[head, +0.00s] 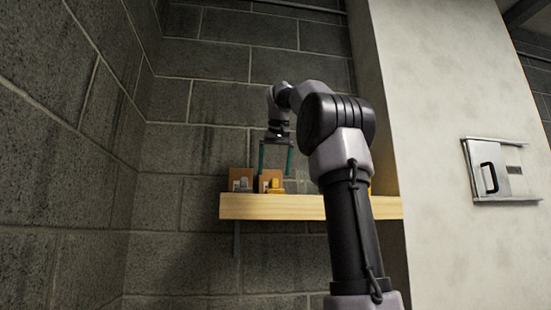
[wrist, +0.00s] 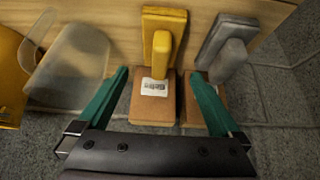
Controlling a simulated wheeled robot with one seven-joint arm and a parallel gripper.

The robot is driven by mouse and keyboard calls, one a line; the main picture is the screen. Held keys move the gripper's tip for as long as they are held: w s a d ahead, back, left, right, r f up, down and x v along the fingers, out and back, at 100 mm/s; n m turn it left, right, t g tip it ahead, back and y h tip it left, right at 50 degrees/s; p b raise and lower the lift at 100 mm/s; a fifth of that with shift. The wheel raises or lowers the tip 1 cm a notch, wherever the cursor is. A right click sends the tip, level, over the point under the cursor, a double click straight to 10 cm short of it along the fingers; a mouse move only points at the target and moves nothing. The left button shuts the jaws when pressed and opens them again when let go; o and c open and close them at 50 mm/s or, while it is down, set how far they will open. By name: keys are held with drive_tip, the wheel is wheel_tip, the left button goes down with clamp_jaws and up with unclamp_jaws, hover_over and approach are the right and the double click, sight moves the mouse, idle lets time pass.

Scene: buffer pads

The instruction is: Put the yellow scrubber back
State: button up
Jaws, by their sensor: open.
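The yellow scrubber (head: 276,186) is on the wooden shelf in the head view, in front of a brown block (head: 265,176). In the wrist view the yellow scrubber (wrist: 167,24) shows its flat pad and raised handle, beside the brown block (wrist: 151,112) with a white label. My gripper (head: 275,173) is open above the shelf, its teal fingers pointing down around the block's position. In the wrist view my gripper (wrist: 158,73) has one finger on each side of the block and the scrubber's near end. Contact with either cannot be told.
A grey scrubber (wrist: 227,48) with its own brown block is close beside the right finger in the wrist view. A clear bin-like piece (wrist: 72,68) and a yellow object (wrist: 10,80) are to the left. The shelf (head: 250,207) meets a block wall behind.

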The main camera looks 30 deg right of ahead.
drive_tip(key=d+v, duration=0.1)
drive_tip(key=v, duration=0.3)
drive_tip(key=s+a+f+y, duration=0.1)
drive_tip(key=s+a+f, duration=0.4)
drive_tip(key=f, duration=0.7)
drive_tip(key=s+a+f+y, duration=0.1)
drive_tip(key=s+a+f, duration=0.4)
drive_tip(key=s+f, duration=0.4)
drive_tip(key=s+a+f+m+y, duration=0.1)
drive_tip(key=s+a+f, duration=0.4)
drive_tip(key=f, duration=1)
drive_tip(key=shift+s+f+t+y, duration=0.35)
drive_tip(key=shift+s+t+y, duration=0.05)
drive_tip(key=shift+s, duration=0.8)
